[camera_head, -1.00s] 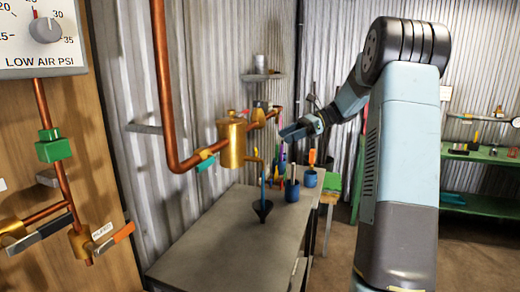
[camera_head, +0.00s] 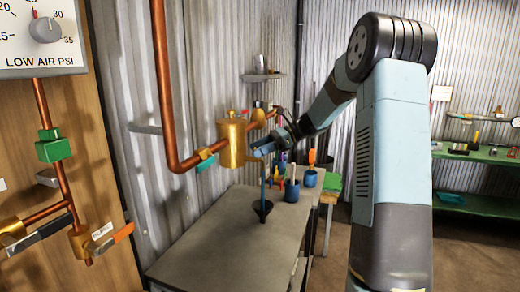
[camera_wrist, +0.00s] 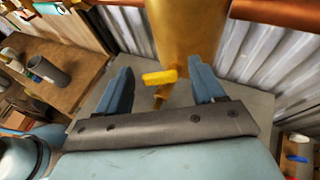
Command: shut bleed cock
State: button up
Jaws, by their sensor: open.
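A small brass cock with a yellow lever (camera_wrist: 160,77) sits at the lower end of a brass pot (camera_head: 232,143) on the copper pipe. In the wrist view the lever lies crosswise below the pot (camera_wrist: 187,30), between my two blue fingers. My gripper (camera_wrist: 160,68) is open, with a gap on both sides of the lever and no visible contact. In the head view my gripper (camera_head: 264,150) is just right of the pot's lower part and hides most of the cock.
A dark funnel (camera_head: 262,209) stands on the grey bench (camera_head: 205,240) below the pot. Blue cups (camera_head: 292,191) with tools stand nearby. A copper pipe (camera_head: 162,90) runs close to the corrugated wall. A green-handled valve (camera_head: 206,163) is left of the pot.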

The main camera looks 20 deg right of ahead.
jog(key=c, duration=1.1)
jog(key=shift+o, duration=0.2)
jog(key=shift+s+a+r+m+t+h, duration=0.1)
jog(key=shift+m+t+h, duration=0.3)
jog(key=shift+m+t, duration=0.6)
jog(key=shift+s+d+f+m+t+h, duration=0.15)
jog(key=shift+m+t+h, duration=0.25)
jog(key=shift+m+t, duration=0.65)
jog(key=shift+s+a+r+m+t+h, duration=0.15)
jog(key=shift+m+t+h, duration=0.25)
jog(key=shift+m+t, duration=0.6)
jog(key=shift+t, duration=0.25)
jog(key=o, duration=1.1)
jog(key=shift+c, duration=0.2)
